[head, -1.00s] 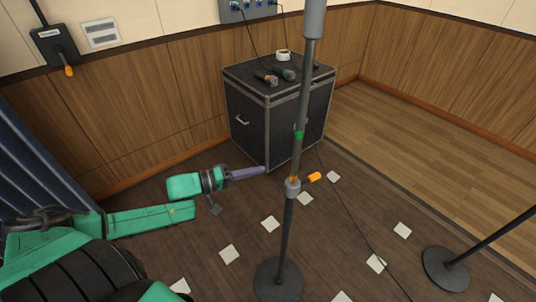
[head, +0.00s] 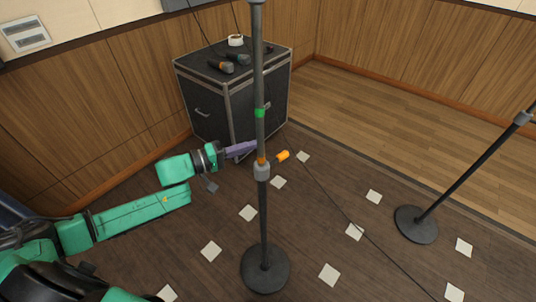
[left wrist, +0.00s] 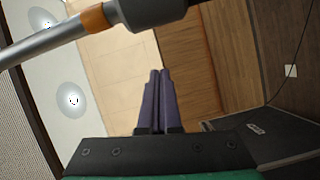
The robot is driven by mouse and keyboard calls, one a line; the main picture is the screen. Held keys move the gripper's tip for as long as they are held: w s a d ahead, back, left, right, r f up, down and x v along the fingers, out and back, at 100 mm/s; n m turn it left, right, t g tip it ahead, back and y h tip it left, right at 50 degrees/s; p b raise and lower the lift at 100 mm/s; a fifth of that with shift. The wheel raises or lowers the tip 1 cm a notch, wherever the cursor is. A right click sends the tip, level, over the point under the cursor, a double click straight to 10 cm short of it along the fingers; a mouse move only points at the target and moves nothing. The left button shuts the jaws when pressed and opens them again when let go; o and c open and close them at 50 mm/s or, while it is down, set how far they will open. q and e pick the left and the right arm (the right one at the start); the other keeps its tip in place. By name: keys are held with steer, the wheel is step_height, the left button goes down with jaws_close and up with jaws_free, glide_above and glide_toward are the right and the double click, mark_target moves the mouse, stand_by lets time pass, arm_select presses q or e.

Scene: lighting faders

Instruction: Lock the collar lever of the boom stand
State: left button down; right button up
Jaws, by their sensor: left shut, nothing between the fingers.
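The boom stand's dark pole (head: 263,215) stands upright on a round black base. Its grey collar (head: 262,171) sits partway up, with an orange band just above it. The lever with an orange end (head: 283,156) sticks out from the collar to the right and slightly up. A green band (head: 260,113) is higher on the pole. My left gripper (head: 254,146) is shut and empty, its purple fingertips close to the pole's left edge above the collar; contact cannot be told. In the left wrist view the shut fingers (left wrist: 158,75) point below the pole (left wrist: 42,45) and collar (left wrist: 150,10).
A black flight case (head: 240,100) with microphones and a tape roll stands behind the pole by the wood-panelled wall. A second stand (head: 415,225) leans at the right. A cable and several white squares lie on the floor. The floor right of the pole is mostly clear.

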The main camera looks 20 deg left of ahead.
mark_target(278, 159)
arm_select(q)
steer(key=d, duration=0.1)
steer(key=d+p, duration=0.1)
steer(key=d, duration=0.1)
steer(key=d+f, duration=0.1)
steer(key=d, duration=0.1)
steer(key=shift+d, duration=0.15)
steer(key=shift+s+r, duration=0.1)
